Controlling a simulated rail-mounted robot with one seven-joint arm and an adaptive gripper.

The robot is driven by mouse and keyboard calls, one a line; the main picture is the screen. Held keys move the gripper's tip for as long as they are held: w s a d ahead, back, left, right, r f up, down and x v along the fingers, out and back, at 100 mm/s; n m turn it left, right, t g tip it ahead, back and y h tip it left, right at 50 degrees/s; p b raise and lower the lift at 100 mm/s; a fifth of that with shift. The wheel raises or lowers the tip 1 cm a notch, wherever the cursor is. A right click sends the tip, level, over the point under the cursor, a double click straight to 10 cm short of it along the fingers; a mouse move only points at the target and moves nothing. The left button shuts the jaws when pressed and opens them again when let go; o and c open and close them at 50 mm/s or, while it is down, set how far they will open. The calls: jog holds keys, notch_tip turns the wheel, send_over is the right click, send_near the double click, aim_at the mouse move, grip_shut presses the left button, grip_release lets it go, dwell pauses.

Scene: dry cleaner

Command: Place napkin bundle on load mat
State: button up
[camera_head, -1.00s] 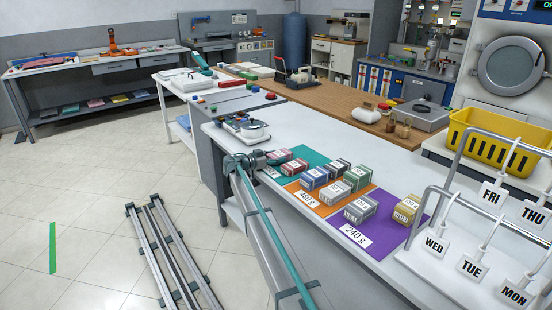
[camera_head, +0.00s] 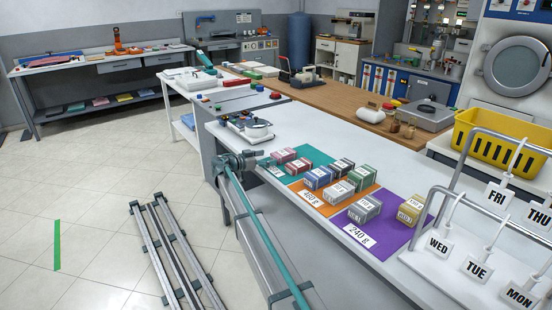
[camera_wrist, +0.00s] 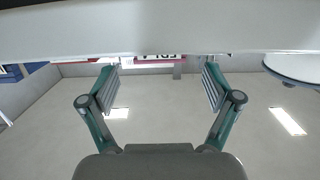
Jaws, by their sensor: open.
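Several small labelled bundles stand on a row of coloured mats on the white counter in the head view. Two reddish bundles (camera_head: 298,167) are on the teal mat (camera_head: 313,153). Blue (camera_head: 318,178), dark, green (camera_head: 361,178) and tan (camera_head: 339,193) ones cluster around the orange mat (camera_head: 313,200). A grey-green one (camera_head: 365,209) and a yellow one (camera_head: 409,209) are on the purple mat (camera_head: 390,235). I cannot tell which is the napkin bundle or the load mat. My gripper (camera_wrist: 160,90) is open and empty in the wrist view, with a pale surface across the top.
Cards reading 460 g (camera_head: 312,197) and 240 g (camera_head: 359,235) lie at the mats' front edges. A scale-like device (camera_head: 247,127) stands left of the mats. A metal rack with day tags (camera_head: 438,246) and a yellow basket (camera_head: 500,140) are at right.

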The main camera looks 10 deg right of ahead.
jog(key=v, duration=0.5)
